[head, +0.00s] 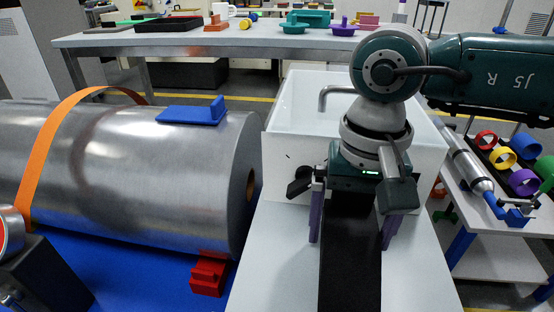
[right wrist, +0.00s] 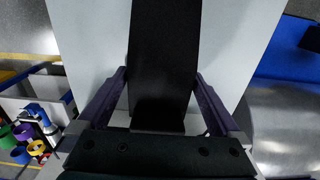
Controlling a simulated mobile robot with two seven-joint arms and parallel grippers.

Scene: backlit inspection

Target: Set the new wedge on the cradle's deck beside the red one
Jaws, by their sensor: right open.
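A red wedge (head: 208,276) sits on the blue cradle deck (head: 140,272), close against the lower right end of a big metal cylinder (head: 130,170). A blue piece (head: 190,114) of similar form, a flat plate with an upright tab, shows at the cylinder's upper right edge. My right gripper (head: 350,244) is open over the white counter, its purple fingers pointing down on either side of a long black block (head: 350,275). In the right wrist view the open gripper (right wrist: 160,74) has the black block (right wrist: 164,60) between its fingers, with gaps at the sides. My left gripper is not seen.
An orange strap (head: 48,150) goes over the cylinder. A white sink (head: 285,150) with a tap stands behind my right gripper. A side table (head: 500,260) at right holds coloured rings. A back bench (head: 180,40) carries several objects. The white counter (head: 270,270) left of the block is clear.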

